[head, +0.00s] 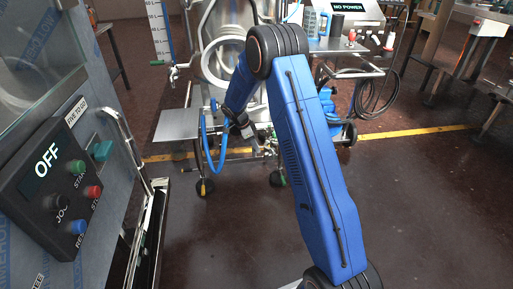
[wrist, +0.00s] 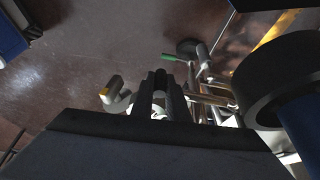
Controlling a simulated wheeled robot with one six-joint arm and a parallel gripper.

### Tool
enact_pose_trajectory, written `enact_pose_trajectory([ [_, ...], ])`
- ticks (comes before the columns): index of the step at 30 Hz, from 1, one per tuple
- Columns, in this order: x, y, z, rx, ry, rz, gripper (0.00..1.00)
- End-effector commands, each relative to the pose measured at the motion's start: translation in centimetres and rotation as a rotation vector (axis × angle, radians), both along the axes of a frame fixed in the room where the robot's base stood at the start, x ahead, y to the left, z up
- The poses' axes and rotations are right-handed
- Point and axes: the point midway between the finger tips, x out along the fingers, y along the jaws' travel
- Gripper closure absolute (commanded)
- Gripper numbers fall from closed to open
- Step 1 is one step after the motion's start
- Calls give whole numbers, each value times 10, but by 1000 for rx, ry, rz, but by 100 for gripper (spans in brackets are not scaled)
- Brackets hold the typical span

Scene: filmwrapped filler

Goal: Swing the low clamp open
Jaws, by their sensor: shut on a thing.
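My gripper (head: 245,130) reaches down in front of the steel filler stand in the head view. In the wrist view its two dark fingers (wrist: 160,88) are close together, shut on a small part that they mostly hide. This part seems to be the low clamp, at the low pipework; its shape and how far it stands open cannot be told.
A steel side shelf (head: 178,124) stands left of my gripper, with a blue hose (head: 221,160) hanging between. A wheeled trolley with a NO POWER box (head: 345,12) is at the back right. A control panel (head: 60,175) reading OFF is near left.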

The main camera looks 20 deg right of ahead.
Motion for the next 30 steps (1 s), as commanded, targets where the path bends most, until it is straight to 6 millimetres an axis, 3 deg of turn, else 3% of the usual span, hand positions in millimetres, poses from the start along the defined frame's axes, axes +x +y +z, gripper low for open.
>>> enact_pose_trajectory([
  [12,1,-1,0,0,-1,-7,100],
  [13,1,-1,0,0,-1,-7,81],
  [15,1,-1,0,0,0,-6,67],
  [25,1,0,2,0,0,-6,67],
  [30,2,7,17,-1,-2,-6,67],
])
